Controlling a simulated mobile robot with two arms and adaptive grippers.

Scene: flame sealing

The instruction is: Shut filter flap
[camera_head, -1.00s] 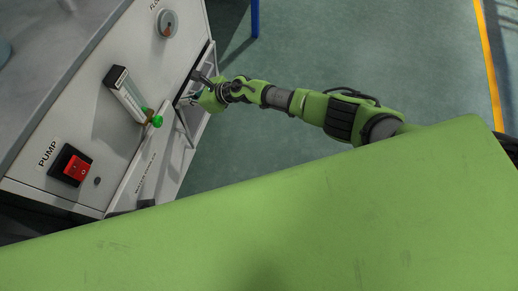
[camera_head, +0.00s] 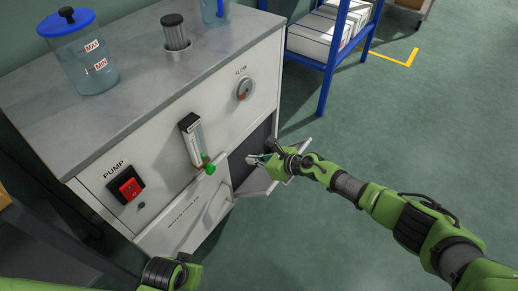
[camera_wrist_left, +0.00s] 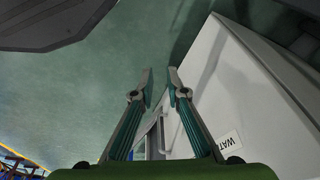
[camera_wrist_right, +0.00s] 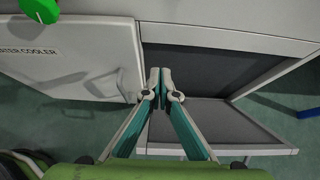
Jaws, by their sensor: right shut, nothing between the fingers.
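The filter flap (camera_head: 258,184) is a pale-edged panel standing open at the lower right of the white machine's front. In the right wrist view the flap (camera_wrist_right: 225,122) folds outward from the lower edge of a dark opening (camera_wrist_right: 215,72). My right gripper (camera_head: 262,160) is shut and empty, in front of the opening and over the flap. Its closed fingertips (camera_wrist_right: 160,78) show near the opening's left side; whether they touch the flap I cannot tell. My left gripper (camera_wrist_left: 160,80) is open and empty beside a white machine panel; its fingers are outside the head view.
A closed water cooler panel (camera_wrist_right: 75,55) lies left of the opening. A green knob (camera_head: 210,169) on the flow tube (camera_head: 194,140) sticks out above. A red pump switch (camera_head: 130,188) is further left. A blue-legged shelf (camera_head: 328,85) stands behind; floor to the right is clear.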

